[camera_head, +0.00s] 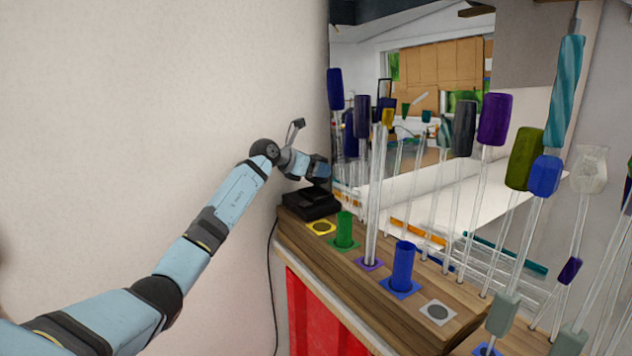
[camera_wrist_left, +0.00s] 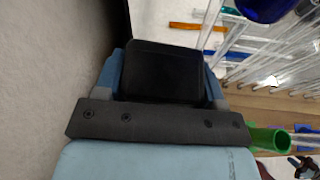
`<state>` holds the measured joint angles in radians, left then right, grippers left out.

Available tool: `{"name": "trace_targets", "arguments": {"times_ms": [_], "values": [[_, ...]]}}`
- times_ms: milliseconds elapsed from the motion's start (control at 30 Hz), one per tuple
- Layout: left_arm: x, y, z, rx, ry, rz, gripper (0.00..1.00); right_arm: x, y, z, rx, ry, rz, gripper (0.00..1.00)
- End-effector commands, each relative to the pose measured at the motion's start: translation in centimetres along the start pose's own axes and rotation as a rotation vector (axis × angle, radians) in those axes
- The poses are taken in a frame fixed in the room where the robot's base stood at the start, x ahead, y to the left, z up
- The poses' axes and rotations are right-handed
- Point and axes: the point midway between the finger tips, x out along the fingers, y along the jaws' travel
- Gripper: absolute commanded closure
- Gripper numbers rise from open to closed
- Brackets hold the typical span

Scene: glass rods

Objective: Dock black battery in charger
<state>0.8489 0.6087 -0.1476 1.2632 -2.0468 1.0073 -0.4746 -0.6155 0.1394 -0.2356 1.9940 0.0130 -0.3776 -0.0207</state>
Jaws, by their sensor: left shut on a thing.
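The black charger (camera_head: 307,205) sits at the far left end of the wooden shelf, against the wall, with a cable hanging down. My left gripper (camera_head: 318,172) is directly above it, very close. In the left wrist view, the gripper is shut on the black battery (camera_wrist_left: 162,72), a dark block with rounded corners between the blue fingers. The battery hides what lies below it. I cannot tell whether the battery touches the charger or is seated in it. My right gripper is not in view.
Green (camera_head: 344,231) and blue (camera_head: 403,268) cylinders stand on coloured squares along the wooden shelf (camera_head: 385,305). Many tall glass rods with coloured ends crowd the area right of the charger. The wall (camera_head: 130,130) is close on the left.

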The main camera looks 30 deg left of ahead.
Motion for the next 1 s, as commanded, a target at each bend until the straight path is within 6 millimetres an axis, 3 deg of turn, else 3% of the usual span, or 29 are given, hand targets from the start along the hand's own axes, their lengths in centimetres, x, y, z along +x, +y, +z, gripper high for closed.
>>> {"name": "trace_targets", "arguments": {"times_ms": [367, 733, 767, 800, 867, 1000], "values": [[1.6, 0.0, -3.8, -0.002, -0.001, 0.0, 0.75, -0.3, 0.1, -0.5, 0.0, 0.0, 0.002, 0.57], [1.8, 0.0, -4.4, 0.0, -0.001, 0.001, 0.75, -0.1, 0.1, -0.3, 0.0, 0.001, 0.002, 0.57], [1.8, 0.0, -4.5, 0.0, 0.001, 0.0, 0.34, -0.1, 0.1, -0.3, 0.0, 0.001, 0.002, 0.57], [1.8, 0.0, -4.4, 0.0, 0.0, 0.0, 0.25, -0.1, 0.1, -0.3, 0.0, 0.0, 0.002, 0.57], [1.8, 0.0, -4.4, 0.0, 0.001, 0.0, 0.11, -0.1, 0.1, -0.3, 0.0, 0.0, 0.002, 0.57], [1.8, 0.0, -4.4, 0.0, 0.0, 0.0, 0.11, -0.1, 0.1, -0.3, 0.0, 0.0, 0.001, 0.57]]}}
